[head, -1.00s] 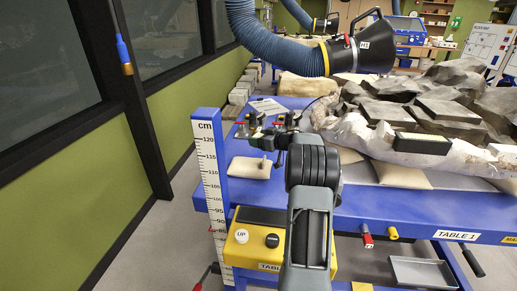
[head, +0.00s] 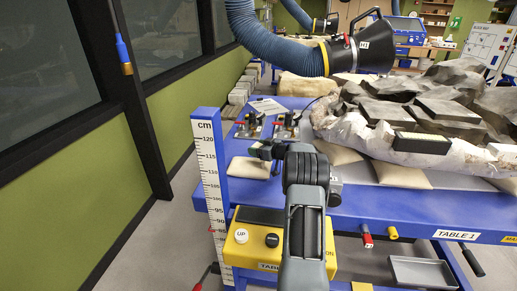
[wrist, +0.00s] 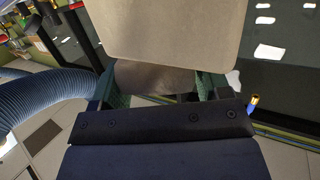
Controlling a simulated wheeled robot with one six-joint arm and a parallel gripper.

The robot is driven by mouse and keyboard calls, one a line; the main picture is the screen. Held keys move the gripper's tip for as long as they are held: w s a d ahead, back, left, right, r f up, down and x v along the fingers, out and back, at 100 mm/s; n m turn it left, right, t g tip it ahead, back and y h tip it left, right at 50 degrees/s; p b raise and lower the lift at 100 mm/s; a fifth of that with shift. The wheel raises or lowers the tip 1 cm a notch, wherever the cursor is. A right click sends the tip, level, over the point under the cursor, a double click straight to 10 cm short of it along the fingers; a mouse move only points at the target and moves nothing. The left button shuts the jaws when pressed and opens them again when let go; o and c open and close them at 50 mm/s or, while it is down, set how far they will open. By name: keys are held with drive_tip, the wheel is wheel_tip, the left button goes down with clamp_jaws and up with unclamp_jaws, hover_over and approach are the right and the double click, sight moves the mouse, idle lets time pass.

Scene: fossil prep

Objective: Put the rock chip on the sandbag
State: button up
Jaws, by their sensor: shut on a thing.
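The sandbag (head: 238,166) is a flat beige pad near the left end of the blue table in the head view, its right part hidden behind my gripper. My gripper (head: 267,152) is over the sandbag's right side in that picture. In the wrist view my gripper (wrist: 160,90) is shut, its green-edged fingers on either side of a brown-grey piece, the rock chip (wrist: 153,77). A large pale beige surface fills the top of that view just beyond the chip; I cannot tell whether they touch. The chip is not clearly visible in the head view.
Two small devices with red levers (head: 287,124) stand behind the sandbag. A large plaster-jacketed rock (head: 350,137) on beige bags fills the table's right side. A white height scale (head: 210,170) stands at the table's left edge. A blue extraction hose (head: 270,45) hangs above.

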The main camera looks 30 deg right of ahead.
drive_tip(key=shift+f, duration=0.15)
drive_tip(key=shift+f, duration=0.45)
drive_tip(key=o, duration=1)
drive_tip(key=shift+r, duration=0.3)
drive_tip(key=v, duration=1.2)
drive_tip(key=shift+r+b, duration=0.3)
